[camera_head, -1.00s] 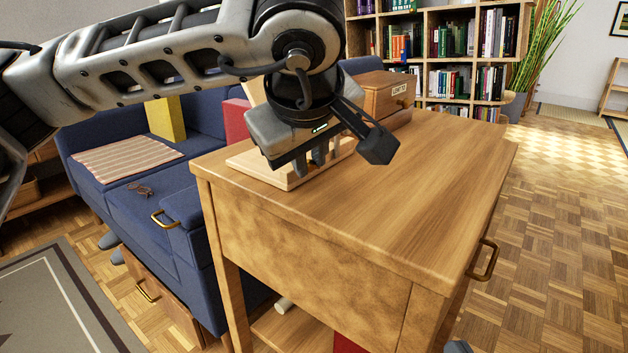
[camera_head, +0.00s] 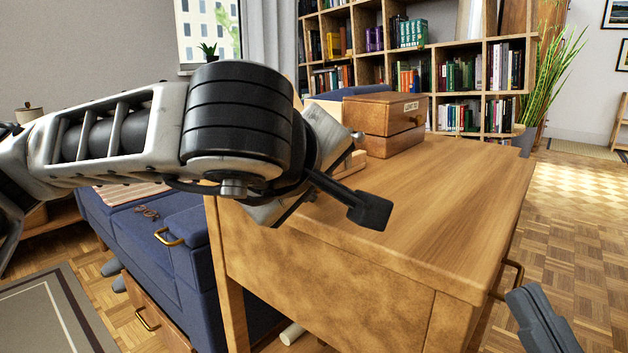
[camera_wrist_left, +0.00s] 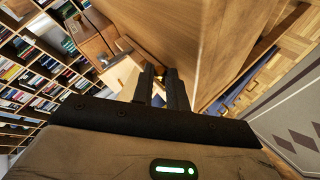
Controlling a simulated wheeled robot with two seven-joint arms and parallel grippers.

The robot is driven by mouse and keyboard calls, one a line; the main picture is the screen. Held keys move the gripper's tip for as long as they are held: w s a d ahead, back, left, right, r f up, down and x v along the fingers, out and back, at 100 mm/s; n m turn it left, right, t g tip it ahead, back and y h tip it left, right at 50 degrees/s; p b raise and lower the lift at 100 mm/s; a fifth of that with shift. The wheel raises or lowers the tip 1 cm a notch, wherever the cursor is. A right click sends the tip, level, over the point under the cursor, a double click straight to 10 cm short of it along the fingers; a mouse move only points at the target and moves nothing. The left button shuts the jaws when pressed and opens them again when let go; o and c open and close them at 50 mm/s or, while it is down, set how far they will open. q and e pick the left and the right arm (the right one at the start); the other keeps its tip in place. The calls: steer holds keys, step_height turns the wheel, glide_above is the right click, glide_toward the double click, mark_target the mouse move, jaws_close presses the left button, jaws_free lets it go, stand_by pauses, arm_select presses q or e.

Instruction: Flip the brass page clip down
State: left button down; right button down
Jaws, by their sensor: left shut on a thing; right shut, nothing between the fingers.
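My left gripper (camera_wrist_left: 161,72) reaches toward a pale book stand (camera_wrist_left: 122,76) on the wooden desk. In the left wrist view its two fingers are close together, with a small brass-coloured thing (camera_wrist_left: 159,67) at their tips. It looks like the page clip, but it is mostly hidden and its tilt cannot be told. My right gripper (camera_head: 524,300) is shut and empty at the lower right, in front of the desk.
The desk top (camera_head: 450,190) is clear on its right side. A wooden drawer box (camera_head: 392,122) stands at its back. A blue sofa (camera_head: 185,265) is at the left and a bookcase (camera_head: 455,75) behind.

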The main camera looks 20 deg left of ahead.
arm_select(q)
steer(key=c, duration=1.4)
jaws_free()
steer(key=shift+f, duration=0.1)
arm_select(e)
steer(key=shift+d, duration=0.1)
arm_select(q)
steer(key=shift+s, duration=0.1)
